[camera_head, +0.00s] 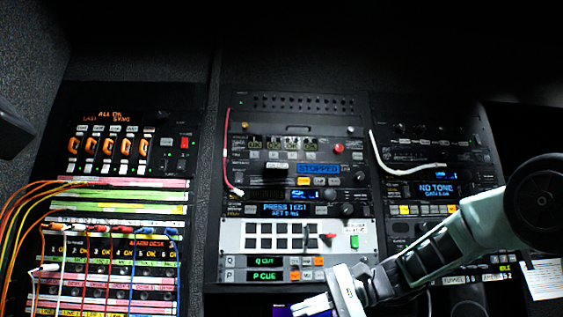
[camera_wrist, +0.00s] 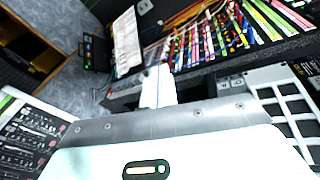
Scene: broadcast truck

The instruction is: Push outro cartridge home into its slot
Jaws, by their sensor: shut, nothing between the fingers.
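A white panel (camera_head: 344,231) with two rows of dark square slots stands low in the middle rack. It also shows at the right edge of the wrist view (camera_wrist: 268,92). A small red piece (camera_head: 328,237) and a green piece (camera_head: 354,242) show on its right part. I cannot tell which part is the outro cartridge, or how deep it sits. My gripper (camera_head: 308,306) is shut and empty, below the panel and in front of the rack. Its pale fingers lie together in the wrist view (camera_wrist: 157,88).
My arm crosses in front of the right rack. The left rack has a patch bay (camera_head: 110,250) with many coloured cables. A white cable (camera_head: 405,170) hangs on the right rack, and a red cable (camera_head: 226,150) on the middle one. A paper sheet (camera_head: 545,279) hangs at far right.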

